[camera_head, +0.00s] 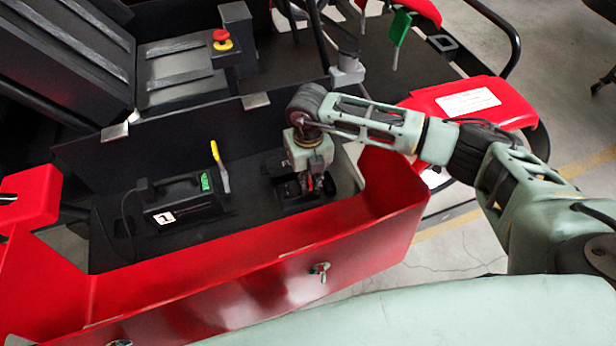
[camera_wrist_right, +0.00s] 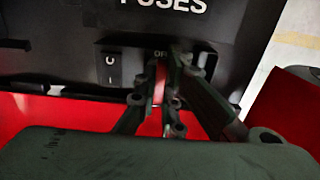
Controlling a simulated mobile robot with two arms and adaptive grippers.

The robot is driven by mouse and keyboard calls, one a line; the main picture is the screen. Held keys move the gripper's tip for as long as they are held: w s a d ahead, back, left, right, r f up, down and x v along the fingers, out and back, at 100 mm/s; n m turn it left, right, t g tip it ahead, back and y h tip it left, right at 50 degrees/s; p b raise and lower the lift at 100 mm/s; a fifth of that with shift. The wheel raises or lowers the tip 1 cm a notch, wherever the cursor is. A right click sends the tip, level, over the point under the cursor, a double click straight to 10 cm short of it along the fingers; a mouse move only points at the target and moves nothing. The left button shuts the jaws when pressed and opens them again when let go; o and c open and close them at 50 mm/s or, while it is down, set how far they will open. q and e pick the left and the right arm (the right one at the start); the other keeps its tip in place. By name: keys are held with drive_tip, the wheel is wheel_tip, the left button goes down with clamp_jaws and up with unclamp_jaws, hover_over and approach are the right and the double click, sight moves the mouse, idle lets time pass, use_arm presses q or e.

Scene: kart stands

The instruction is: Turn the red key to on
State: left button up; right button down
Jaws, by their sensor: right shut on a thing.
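The red key (camera_wrist_right: 158,85) shows as a small red strip between the fingertips of my right gripper (camera_wrist_right: 158,93) in the right wrist view. The fingers are closed around it. It stands at a black panel (camera_wrist_right: 225,55), just below a partly covered label that seems to begin "OF". In the head view my right gripper (camera_head: 316,186) points down into the red-sided tray, and a bit of red shows between its fingers. The key's exact angle is hard to read because the fingers cover much of it. My left gripper is not in view.
A black box with a green display (camera_head: 184,200) and a yellow lever (camera_head: 219,168) stand left of my right gripper. The red side wall (camera_head: 260,250) runs in front. A red emergency button (camera_head: 222,37) sits farther back. A rocker switch (camera_wrist_right: 111,68) is left of the key.

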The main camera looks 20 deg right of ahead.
drive_tip(key=m+p, duration=0.1)
drive_tip(key=m, duration=0.3)
drive_tip(key=shift+r+m, duration=0.1)
drive_tip(key=shift+m, duration=0.9)
drive_tip(key=m+p, duration=0.1)
drive_tip(key=m, duration=0.1)
drive_tip(key=shift+m, duration=0.3)
drive_tip(key=shift+m+p, duration=0.5)
drive_tip(key=shift+m, duration=1.2)
